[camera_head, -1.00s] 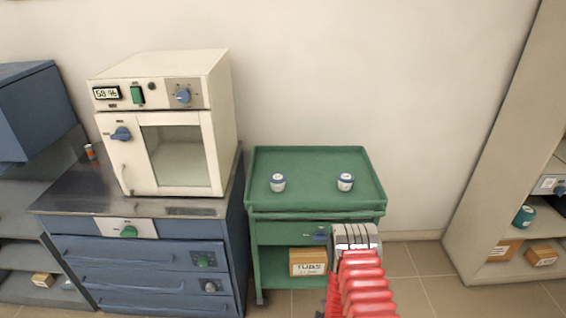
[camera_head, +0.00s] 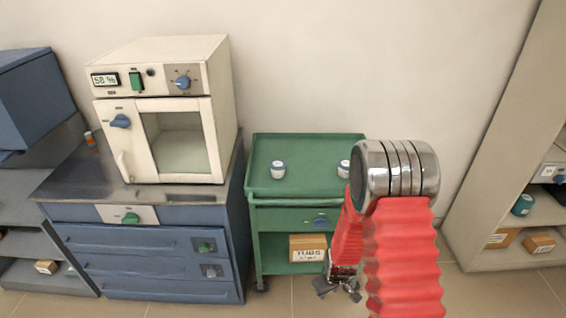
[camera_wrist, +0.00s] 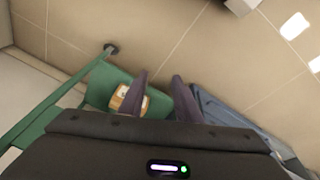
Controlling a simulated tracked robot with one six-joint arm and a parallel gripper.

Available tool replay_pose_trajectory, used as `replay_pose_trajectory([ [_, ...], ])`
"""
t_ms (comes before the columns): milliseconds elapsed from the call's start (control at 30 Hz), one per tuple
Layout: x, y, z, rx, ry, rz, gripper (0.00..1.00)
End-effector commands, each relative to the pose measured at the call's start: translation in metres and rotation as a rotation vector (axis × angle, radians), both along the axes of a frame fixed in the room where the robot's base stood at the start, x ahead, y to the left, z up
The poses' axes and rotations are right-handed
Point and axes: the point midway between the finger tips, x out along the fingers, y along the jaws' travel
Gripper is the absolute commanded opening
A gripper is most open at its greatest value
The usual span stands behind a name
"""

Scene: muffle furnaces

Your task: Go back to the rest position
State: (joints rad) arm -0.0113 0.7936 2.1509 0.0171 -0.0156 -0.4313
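My gripper (camera_head: 340,287) hangs low in front of the green cart (camera_head: 257,165) in the head view, beside my red arm. In the wrist view its two dark fingers (camera_wrist: 160,77) stand apart with nothing between them, so it is open and empty.
A white furnace (camera_head: 185,110) with its door shut stands on the blue cabinet (camera_head: 150,262) at the left. A box (camera_head: 308,247) sits on the cart's lower shelf. A shelf unit (camera_head: 490,180) stands at the right. Bare floor lies between cart and shelf.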

Motion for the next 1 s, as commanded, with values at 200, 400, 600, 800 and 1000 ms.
replay_pose_trajectory([
  [200, -0.017, -0.001, 0.055, 0.016, 0.063, -0.088, 0.3],
  [400, -0.036, -0.001, 0.102, 0.025, 0.11, -0.162, 0.3],
  [600, -0.057, -0.001, 0.148, 0.031, 0.145, -0.229, 0.3],
  [800, -0.08, -0.002, 0.191, 0.036, 0.167, -0.287, 0.3],
  [1000, -0.104, -0.002, 0.231, 0.041, 0.176, -0.338, 0.3],
])
